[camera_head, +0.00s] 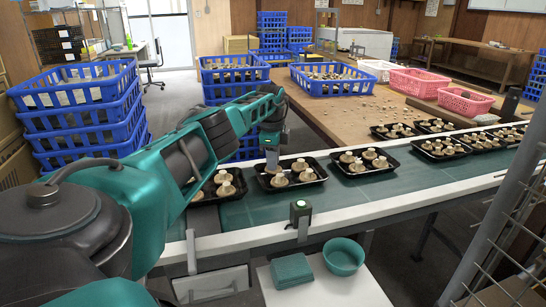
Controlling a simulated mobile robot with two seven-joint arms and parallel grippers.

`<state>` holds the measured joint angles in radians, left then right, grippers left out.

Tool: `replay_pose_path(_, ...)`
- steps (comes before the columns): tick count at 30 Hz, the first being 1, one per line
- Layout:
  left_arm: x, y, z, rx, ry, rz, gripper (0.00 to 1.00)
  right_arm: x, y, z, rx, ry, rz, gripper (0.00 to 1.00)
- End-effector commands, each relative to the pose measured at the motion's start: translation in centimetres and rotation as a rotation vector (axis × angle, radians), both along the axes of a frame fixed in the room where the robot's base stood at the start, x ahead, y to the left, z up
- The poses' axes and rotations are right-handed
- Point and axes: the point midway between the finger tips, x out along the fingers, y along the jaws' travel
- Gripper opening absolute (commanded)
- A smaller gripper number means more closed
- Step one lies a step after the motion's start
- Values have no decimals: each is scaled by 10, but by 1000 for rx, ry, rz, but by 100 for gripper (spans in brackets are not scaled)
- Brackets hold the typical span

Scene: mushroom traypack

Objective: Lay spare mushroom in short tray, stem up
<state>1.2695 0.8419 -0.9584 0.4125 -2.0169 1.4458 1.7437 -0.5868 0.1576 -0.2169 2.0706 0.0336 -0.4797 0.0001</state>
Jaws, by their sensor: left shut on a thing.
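My left gripper (271,160) reaches down over the left side of a black tray (301,186) on the green conveyor. It is shut on a mushroom at that side; the mushroom is small and largely hidden by the fingers, so I cannot tell whether it touches the tray. Other mushrooms (307,175) lie in this tray with pale stems up. A second black tray (375,172) to the right holds several mushrooms, stems up. Another tray with mushrooms (225,189) to the left is partly hidden by my left arm. My right gripper is not in view.
More filled trays (440,157) line the conveyor (420,182) to the right. A blue crate of mushrooms (328,90) and pink baskets (465,102) stand on the table behind. A post sensor (300,211) stands at the near rail. A teal bowl (343,258) sits in front.

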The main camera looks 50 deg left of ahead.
Motion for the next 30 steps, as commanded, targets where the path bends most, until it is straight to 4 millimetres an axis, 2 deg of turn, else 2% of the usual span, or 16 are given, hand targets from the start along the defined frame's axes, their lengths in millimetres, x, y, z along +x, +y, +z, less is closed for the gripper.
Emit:
replay_pose_path(17, 0, 0, -6, -1, 1, -1, 6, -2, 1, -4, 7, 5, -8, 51)
replay_pose_path(18, 0, 0, -6, -1, 1, -1, 23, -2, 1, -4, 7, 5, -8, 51)
replay_pose_path(27, 0, 0, -6, -1, 1, 0, 50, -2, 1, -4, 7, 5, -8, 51)
replay_pose_path(30, 0, 0, -6, 0, 0, 0, 50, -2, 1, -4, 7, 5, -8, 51)
